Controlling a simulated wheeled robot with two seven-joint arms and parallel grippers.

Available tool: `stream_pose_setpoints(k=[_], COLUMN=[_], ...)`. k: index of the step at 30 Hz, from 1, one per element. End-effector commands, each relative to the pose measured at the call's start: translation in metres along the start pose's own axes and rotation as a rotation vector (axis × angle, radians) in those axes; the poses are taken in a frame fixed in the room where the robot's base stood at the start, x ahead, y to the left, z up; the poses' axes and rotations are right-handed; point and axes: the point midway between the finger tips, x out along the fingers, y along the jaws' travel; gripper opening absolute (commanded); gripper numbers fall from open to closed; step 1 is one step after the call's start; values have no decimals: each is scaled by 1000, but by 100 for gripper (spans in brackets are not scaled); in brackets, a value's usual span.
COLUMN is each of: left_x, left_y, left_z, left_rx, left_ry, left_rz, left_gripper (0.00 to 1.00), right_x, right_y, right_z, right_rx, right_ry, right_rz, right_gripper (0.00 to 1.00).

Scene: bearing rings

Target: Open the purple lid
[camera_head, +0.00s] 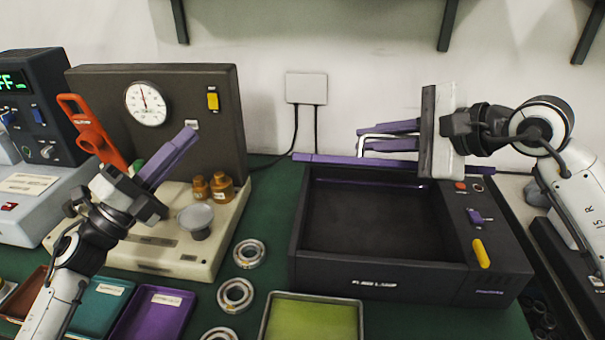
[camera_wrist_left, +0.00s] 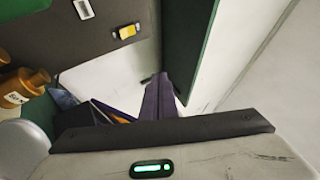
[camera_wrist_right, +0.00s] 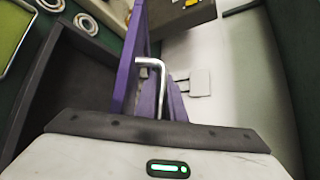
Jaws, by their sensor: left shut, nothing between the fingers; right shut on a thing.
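The purple lid (camera_head: 320,159) shows as a narrow purple strip along the back edge of the dark box (camera_head: 375,282). The box's dark inside is uncovered. I cannot tell the lid's exact tilt. Its silver bar handle (camera_head: 372,137) stands behind the strip. My right gripper (camera_head: 362,141), with purple fingers, is shut on this handle. The right wrist view shows the handle (camera_wrist_right: 161,75) at the fingers, beside the lid (camera_wrist_right: 128,78). My left gripper (camera_head: 193,134) is shut and empty, raised above the beige base at left. Its fingers (camera_wrist_left: 160,90) show together in the left wrist view.
A gauge panel (camera_head: 90,82) with a beige base (camera_head: 140,253) stands at left with brown bottles (camera_head: 221,187). Bearing rings (camera_head: 236,294) lie between it and the box. A green tray (camera_head: 312,318) and a purple tray (camera_head: 153,315) lie in front. Shelf brackets hang above.

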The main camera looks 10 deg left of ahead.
Motion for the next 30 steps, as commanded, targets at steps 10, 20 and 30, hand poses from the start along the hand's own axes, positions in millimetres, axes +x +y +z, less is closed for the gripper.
stream_pose_setpoints(k=[10,20,30], left_x=[-8,-27,14], left_y=[30,37,34], left_z=[-123,-157,-203], left_rx=[373,463,461], left_ry=[631,822,821], left_rz=[-147,-239,-243], left_gripper=[0,0,0], right_x=[0,0,0], right_y=[1,1,1], right_z=[-1,-1,-2], right_rx=[1,1,1], right_ry=[3,3,4], right_rz=[1,1,1], right_gripper=[0,0,0])
